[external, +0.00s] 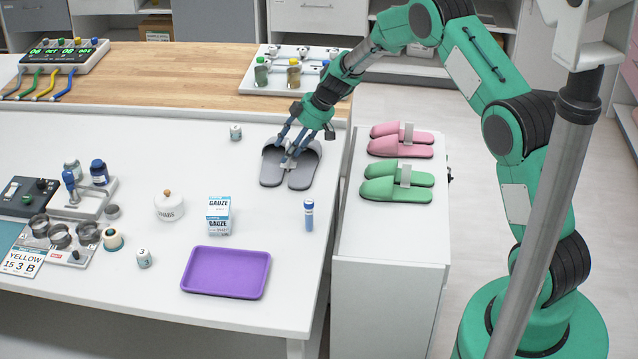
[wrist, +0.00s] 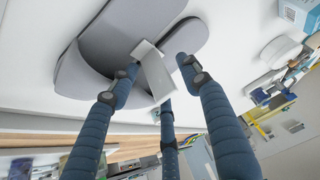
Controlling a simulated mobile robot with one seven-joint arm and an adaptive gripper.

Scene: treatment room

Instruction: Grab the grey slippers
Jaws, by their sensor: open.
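The grey slippers (external: 300,178) lie side by side on the white table near its right edge, with a pale tag or band (external: 288,163) between them. My gripper (external: 290,150) is above and at the slippers, its fingers reaching down towards the tag. In the wrist view the slippers (wrist: 135,30) fill the upper left, and the pale tag (wrist: 152,70) stands between the spread fingers of my gripper (wrist: 155,75). The fingers are open. I cannot tell whether any finger touches the slippers or the tag.
Pink slippers (external: 400,145) and green slippers (external: 395,188) lie on a white cabinet (external: 390,265) to the right. A blue vial (external: 309,215), gauze box (external: 218,214) and purple tray (external: 226,272) stand nearer the front. A bottle rack (external: 270,83) is behind.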

